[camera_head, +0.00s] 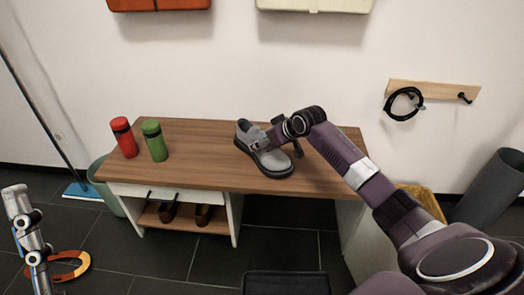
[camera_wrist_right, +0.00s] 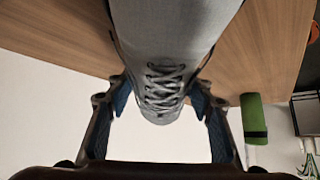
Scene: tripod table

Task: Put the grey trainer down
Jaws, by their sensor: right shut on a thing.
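The grey trainer (camera_head: 256,145), with a dark sole, is over the middle of the wooden bench top (camera_head: 200,171), its toe towards the front right. The sole looks at or very near the wood; I cannot tell if it bears on it. My right gripper (camera_head: 279,132) is shut on the trainer, coming from the right. In the right wrist view the laced upper of the trainer (camera_wrist_right: 163,80) lies between the two blue-padded fingers (camera_wrist_right: 162,100).
A red bottle (camera_head: 124,140) and a green bottle (camera_head: 155,143) stand at the bench's left end. Brown shoes (camera_head: 204,214) sit on the shelf below. A bin (camera_head: 104,185) stands left, a grey cylinder (camera_head: 492,187) right. The bench top between bottles and trainer is clear.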

